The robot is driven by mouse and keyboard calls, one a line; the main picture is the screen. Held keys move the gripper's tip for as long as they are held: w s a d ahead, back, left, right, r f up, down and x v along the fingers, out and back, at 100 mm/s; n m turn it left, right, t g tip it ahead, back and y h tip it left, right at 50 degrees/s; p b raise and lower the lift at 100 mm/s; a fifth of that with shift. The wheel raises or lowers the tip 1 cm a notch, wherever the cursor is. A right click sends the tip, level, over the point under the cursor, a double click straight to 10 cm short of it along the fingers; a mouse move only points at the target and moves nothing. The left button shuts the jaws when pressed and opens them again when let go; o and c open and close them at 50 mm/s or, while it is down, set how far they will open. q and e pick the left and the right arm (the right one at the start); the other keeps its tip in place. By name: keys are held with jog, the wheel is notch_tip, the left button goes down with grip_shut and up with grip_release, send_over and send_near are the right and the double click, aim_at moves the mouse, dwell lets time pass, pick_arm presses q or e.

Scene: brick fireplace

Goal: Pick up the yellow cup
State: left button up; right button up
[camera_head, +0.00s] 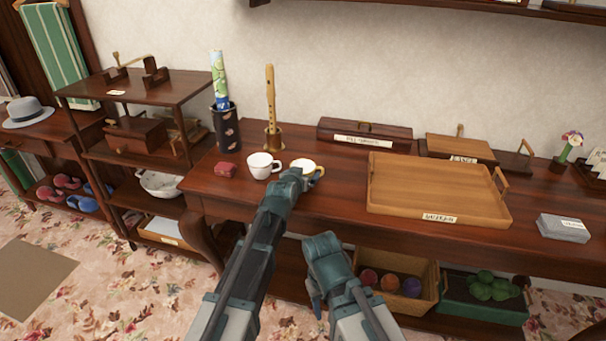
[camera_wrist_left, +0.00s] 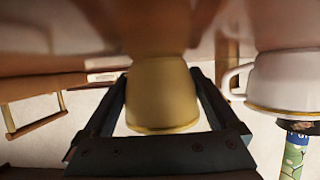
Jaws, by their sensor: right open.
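The yellow cup (camera_head: 305,165) stands on the brown table (camera_head: 335,205), partly hidden behind my left gripper (camera_head: 292,178) in the head view. In the left wrist view, which appears upside down, the cup (camera_wrist_left: 162,95) lies between the two fingers of my left gripper (camera_wrist_left: 158,82). The fingers are very close to its sides; I cannot tell whether they press on it. A white cup (camera_head: 263,166) stands just left of it; it also shows in the left wrist view (camera_wrist_left: 285,80). My right gripper (camera_head: 317,302) is low, in front of the table edge, open and away from the cups.
A dark vase (camera_head: 226,128) and a flute on a stand (camera_head: 271,110) stand behind. A wooden tray (camera_head: 440,208) lies to the right. A basket (camera_head: 428,300) with balls sits on the lower shelf.

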pick_arm(q)
jog(key=c, duration=0.4)
